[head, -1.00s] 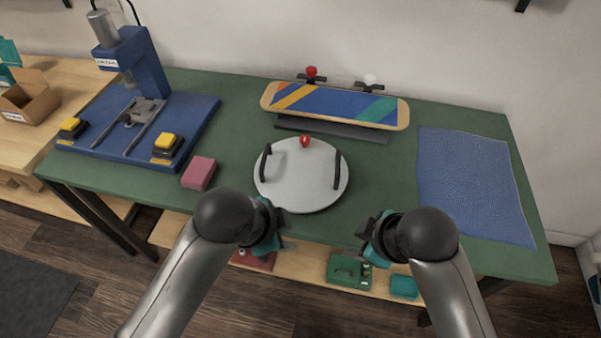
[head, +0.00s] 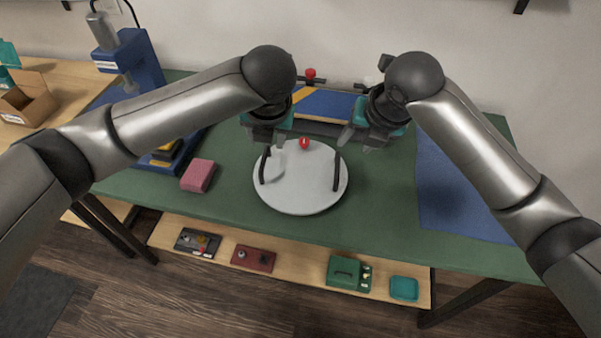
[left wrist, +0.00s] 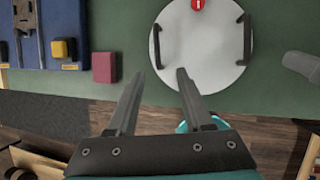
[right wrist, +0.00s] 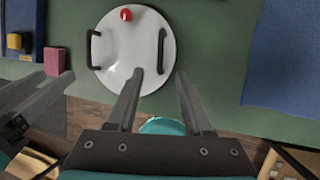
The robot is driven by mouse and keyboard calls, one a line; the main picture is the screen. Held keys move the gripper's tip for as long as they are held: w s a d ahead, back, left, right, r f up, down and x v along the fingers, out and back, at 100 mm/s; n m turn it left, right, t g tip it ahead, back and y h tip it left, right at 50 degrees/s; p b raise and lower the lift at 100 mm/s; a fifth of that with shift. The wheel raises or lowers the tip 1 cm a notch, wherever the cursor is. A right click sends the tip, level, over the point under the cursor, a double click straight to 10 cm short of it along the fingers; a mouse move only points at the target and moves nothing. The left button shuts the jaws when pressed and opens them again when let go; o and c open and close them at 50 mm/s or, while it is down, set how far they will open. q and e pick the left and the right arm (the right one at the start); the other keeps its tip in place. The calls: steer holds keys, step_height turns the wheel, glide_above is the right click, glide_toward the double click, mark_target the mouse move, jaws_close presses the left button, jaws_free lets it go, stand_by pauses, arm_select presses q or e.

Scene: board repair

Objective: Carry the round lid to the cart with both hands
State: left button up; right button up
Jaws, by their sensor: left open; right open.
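The round pale grey lid (head: 300,192) lies flat on the green table, with two dark upright handles, a left one (head: 264,166) and a right one (head: 337,172), and a red piece (head: 305,143) at its far edge. It also shows in the left wrist view (left wrist: 203,50) and the right wrist view (right wrist: 127,48). My left gripper (head: 266,142) is open and empty above the left handle's side. My right gripper (head: 357,143) is open and empty above the right handle's side. Both appear apart from the lid. No cart is recognisable.
A pink block (head: 197,175) and a blue press (head: 145,65) are at the left. A blue mat (head: 455,190) lies at the right. A lower shelf (head: 300,266) holds several small items.

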mark_target(264, 158)
arm_select(q)
steer(key=shift+w+a+r, duration=0.15)
steer(key=shift+a, duration=0.1)
arm_select(e)
steer(key=shift+w+d+r, duration=0.1)
arm_select(q)
steer(key=x, duration=1.5)
steer(key=shift+w, duration=0.1)
arm_select(e)
steer(key=x, duration=1.5)
steer(key=shift+w, duration=0.1)
arm_select(q)
jaws_close()
arm_select(e)
jaws_close()
